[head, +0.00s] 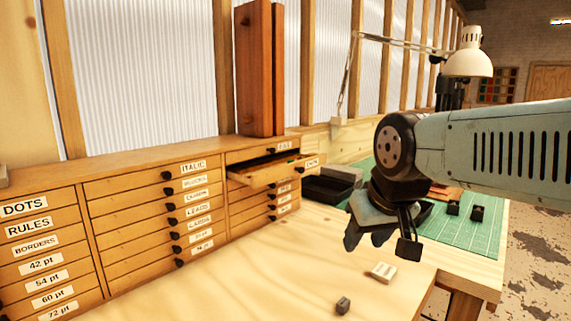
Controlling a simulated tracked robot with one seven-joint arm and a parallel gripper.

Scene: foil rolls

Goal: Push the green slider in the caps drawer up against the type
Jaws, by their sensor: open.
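One drawer (262,180) stands pulled out near the top of the right column of the wooden cabinet. The label (312,162) on its front is too small to read surely, so I cannot confirm that it is the caps drawer. My gripper (380,247) is open and appears empty. It hangs above the bench, to the right of the open drawer and apart from it.
A grey block (343,305) and a cream block (383,271) lie on the bench. A black tray (327,190) stands right of the drawer. A green mat (470,236) holds small black blocks. A tall wooden piece (258,70) stands on the cabinet. The front bench is mostly clear.

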